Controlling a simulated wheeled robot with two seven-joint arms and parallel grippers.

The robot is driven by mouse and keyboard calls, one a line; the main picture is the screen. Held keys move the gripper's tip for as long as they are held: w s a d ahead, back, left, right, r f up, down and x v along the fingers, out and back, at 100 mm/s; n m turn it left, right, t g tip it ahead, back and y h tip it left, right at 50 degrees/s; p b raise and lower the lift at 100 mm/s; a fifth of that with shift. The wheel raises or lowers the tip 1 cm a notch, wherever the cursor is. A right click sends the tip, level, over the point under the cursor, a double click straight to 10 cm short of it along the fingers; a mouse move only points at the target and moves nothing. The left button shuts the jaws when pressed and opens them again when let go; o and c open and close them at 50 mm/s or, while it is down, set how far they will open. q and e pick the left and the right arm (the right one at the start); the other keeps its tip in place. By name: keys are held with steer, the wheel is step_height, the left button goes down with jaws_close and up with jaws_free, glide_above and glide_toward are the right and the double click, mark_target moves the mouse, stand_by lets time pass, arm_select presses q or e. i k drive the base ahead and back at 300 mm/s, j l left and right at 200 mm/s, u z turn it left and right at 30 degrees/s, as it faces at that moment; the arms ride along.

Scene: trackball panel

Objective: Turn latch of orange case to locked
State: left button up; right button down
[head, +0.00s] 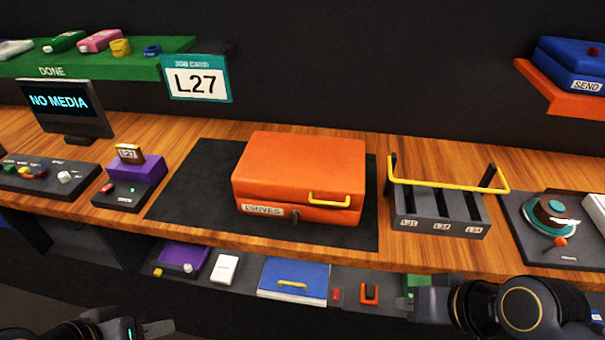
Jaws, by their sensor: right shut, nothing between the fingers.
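The orange case (300,165) lies closed on a black mat (190,190) in the middle of the bench. Its front carries a DRIVES label (263,209), a yellow handle (329,199) and a small dark latch (296,215) just right of the label. The latch is too small to tell which way it is turned. My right gripper (412,306) is shut and empty, low at the bottom right, in front of the bench and apart from the case. My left gripper (130,330) shows only partly at the bottom left edge; its fingers are not clear.
A slotted rack (440,225) with a yellow bar stands right of the case. A purple device (135,175) and a monitor (65,110) stand left. A lower shelf holds a blue case (293,280) and small items. A green DONE shelf (130,67) and an orange SEND shelf (560,100) are above.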

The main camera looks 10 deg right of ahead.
mark_target(296, 214)
steer(key=k+j, duration=0.1)
steer(key=j, duration=0.35)
steer(key=k+j, duration=0.1)
steer(key=j, duration=0.35)
steer(key=k+j, duration=0.1)
steer(key=j, duration=0.35)
steer(key=k+j+z, duration=0.1)
steer(key=j, duration=0.35)
